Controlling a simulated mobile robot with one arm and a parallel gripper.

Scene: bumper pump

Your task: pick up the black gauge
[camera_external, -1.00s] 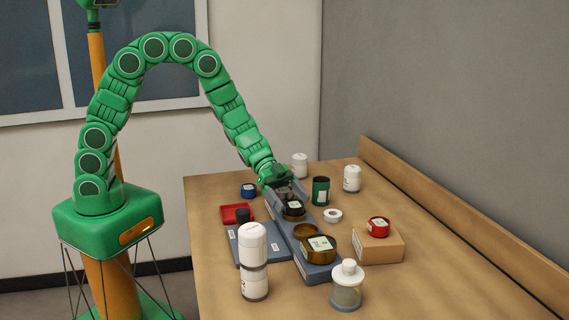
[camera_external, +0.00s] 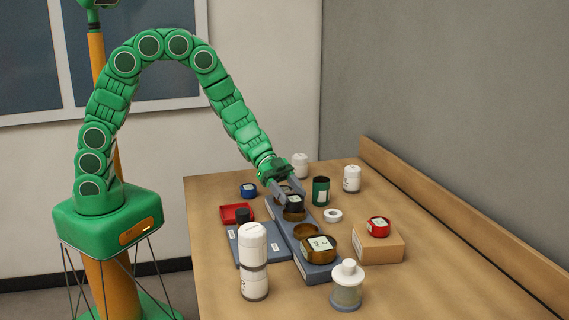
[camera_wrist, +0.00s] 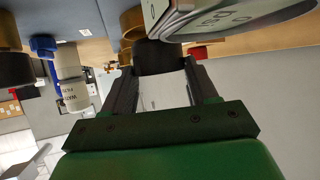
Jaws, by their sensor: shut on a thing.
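The black gauge (camera_external: 295,203) has a pale label on top. It is between the two fingers of my gripper (camera_external: 291,199), which is shut on it. It sits just above a brown round cup (camera_external: 294,215) in the long grey-blue holder (camera_external: 316,272); a small gap seems to show below it. In the wrist view the dark gauge body (camera_wrist: 158,58) is between the fingertips of my gripper (camera_wrist: 162,70). Its underside is hidden there.
A brown gauge (camera_external: 319,248) sits at the holder's near end, beside an empty brown cup (camera_external: 306,230). A green canister (camera_external: 320,190) and white ring (camera_external: 333,215) stand close right. A red tray (camera_external: 236,213) lies left.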

